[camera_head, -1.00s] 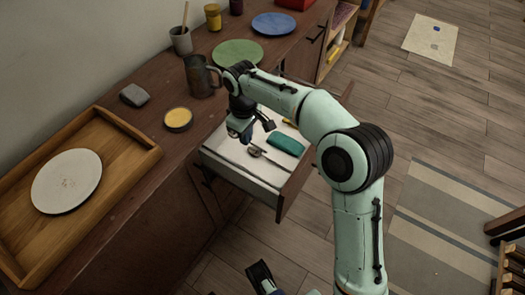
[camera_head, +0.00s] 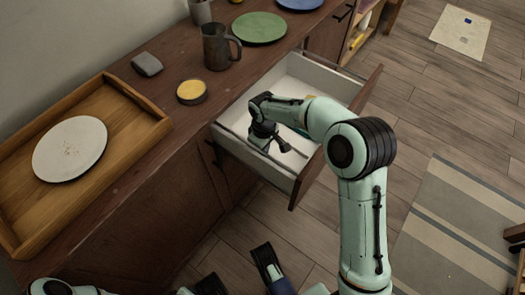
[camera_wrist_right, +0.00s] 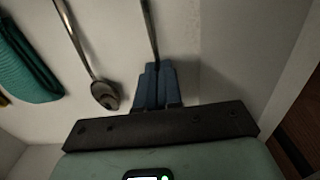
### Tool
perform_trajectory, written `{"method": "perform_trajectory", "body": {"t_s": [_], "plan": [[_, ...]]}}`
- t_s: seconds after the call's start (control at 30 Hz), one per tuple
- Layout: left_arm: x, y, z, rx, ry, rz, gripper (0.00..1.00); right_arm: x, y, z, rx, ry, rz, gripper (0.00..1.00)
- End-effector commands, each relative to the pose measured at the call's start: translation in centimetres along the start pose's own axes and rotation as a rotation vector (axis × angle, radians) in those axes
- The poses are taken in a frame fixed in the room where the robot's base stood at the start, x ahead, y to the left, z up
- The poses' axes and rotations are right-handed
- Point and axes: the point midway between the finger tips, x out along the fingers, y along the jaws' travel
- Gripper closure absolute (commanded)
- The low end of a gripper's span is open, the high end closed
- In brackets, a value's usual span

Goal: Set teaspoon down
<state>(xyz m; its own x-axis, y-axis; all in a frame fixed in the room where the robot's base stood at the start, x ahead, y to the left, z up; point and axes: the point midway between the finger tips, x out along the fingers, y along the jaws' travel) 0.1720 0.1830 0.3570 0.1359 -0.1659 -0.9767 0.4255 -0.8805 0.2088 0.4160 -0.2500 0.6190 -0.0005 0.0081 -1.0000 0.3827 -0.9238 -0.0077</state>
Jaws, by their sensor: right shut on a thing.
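My right gripper (camera_head: 270,146) is inside the open drawer (camera_head: 250,163), low over its floor. In the right wrist view the blue fingers (camera_wrist_right: 157,86) are shut on a thin metal handle (camera_wrist_right: 150,32), seemingly the teaspoon's; its far end is out of that view. Whether it touches the drawer floor I cannot tell. A second spoon (camera_wrist_right: 106,94) lies on the drawer floor to the left of the fingers, apart from them. My left gripper (camera_head: 237,273) is at the bottom of the head view, fingers spread, empty, over the floor.
A teal item (camera_wrist_right: 28,62) lies in the drawer beyond the second spoon. The drawer wall stands close on the right in the wrist view. On the cabinet top are a wooden tray (camera_head: 150,112) with a white plate (camera_head: 70,148), a yellow-topped tin (camera_head: 192,91) and a mug (camera_head: 216,48).

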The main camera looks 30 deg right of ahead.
Motion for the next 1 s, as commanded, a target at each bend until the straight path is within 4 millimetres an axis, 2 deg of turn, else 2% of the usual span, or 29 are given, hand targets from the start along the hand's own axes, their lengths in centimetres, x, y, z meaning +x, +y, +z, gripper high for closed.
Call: {"method": "perform_trajectory", "body": {"t_s": [0.1, 0.47, 0.57, 0.6, 0.87, 1.0], "plan": [[0.3, -0.4, 0.4, -0.005, -0.016, -0.007, 0.67, 0.9, 0.0, 0.0, 0.000, 0.000, 0.000, 1.00], [0.4, -0.5, 0.6, -0.006, -0.020, -0.009, 0.67, 1.2, 0.0, 0.0, 0.000, 0.000, 0.000, 1.00], [0.4, -0.5, 0.6, -0.006, -0.021, -0.010, 0.67, 1.2, 0.0, 0.0, 0.000, 0.000, 0.000, 0.72], [0.4, -0.5, 0.6, -0.006, -0.021, -0.010, 0.67, 1.2, 0.0, 0.0, 0.000, 0.000, 0.000, 0.69], [0.4, -0.5, 0.6, -0.006, -0.020, -0.009, 0.67, 1.1, 0.0, 0.0, 0.001, 0.001, 0.000, 0.69], [-0.1, -0.1, 0.1, -0.002, -0.004, -0.002, 0.67, 0.0, 0.0, -0.1, 0.001, 0.004, 0.001, 0.69]]}}
